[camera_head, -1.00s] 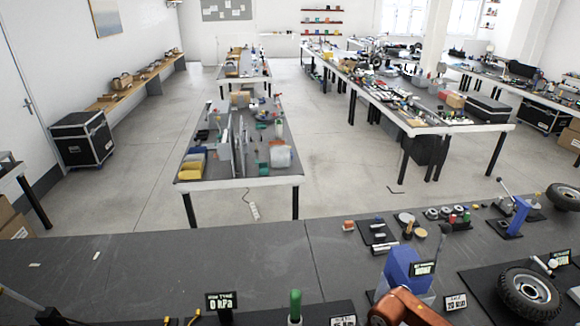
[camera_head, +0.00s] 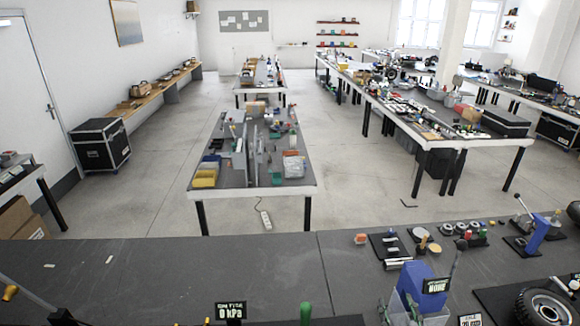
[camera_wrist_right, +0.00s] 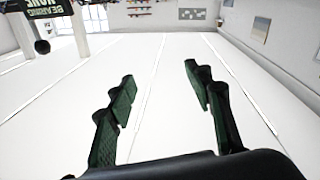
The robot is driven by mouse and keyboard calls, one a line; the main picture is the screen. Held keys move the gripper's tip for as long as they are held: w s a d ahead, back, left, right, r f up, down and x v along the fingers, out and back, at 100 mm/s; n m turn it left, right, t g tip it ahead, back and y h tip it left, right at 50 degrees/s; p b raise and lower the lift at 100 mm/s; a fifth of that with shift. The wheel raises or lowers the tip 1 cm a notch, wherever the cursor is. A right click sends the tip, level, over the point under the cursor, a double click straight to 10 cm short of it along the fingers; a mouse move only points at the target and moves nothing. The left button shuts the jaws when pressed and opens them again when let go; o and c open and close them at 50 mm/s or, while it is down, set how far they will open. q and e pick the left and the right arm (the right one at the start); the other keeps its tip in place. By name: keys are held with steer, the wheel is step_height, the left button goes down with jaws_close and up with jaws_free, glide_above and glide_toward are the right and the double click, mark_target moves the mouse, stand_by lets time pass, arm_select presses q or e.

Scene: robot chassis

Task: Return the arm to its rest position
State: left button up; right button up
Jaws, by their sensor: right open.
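My right gripper (camera_wrist_right: 158,84) shows in the right wrist view, with its two dark green fingers spread apart. The space between the fingers is empty, with only pale, washed-out surface behind. An upside-down dark sign (camera_wrist_right: 38,12) is at the upper left of the wrist view, apart from the fingers. My left gripper is not seen.
The dark workbench (camera_head: 200,270) spans the bottom of the head view, with clear room at left and middle. A blue lever press (camera_head: 537,232) is at right.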

steer(key=s+d+f+m+g+h, duration=0.1)
steer(key=s+d+f+g, duration=0.15)
steer(key=f, duration=0.25)
steer(key=s+d+f+m+g+h, duration=0.2)
steer(key=d+f, duration=0.2)
steer(key=f, duration=0.1)
steer(key=s+f+g+y, duration=0.2)
steer(key=s+f+g, duration=0.8)
steer(key=s+f, duration=1.1)
steer(key=s+a+f+n+g+y+b, duration=0.1)
steer(key=s+f+b, duration=0.15)
steer(key=f, duration=1.25)
steer(key=s+a+f+g+b, duration=0.1)
steer(key=f+b, duration=0.2)
steer(key=f, duration=1.3)
steer(key=s+f+b, duration=0.2)
steer(key=s+f, duration=0.8)
steer(key=f, duration=0.2)
steer(key=s+f+g+b, duration=0.1)
steer(key=s+f+b, duration=0.1)
steer(key=s+f, duration=0.8)
step_height(320, 180, down, 2)
steer(key=shift+a+f+n, duration=0.2)
steer(key=shift+n, duration=0.2)
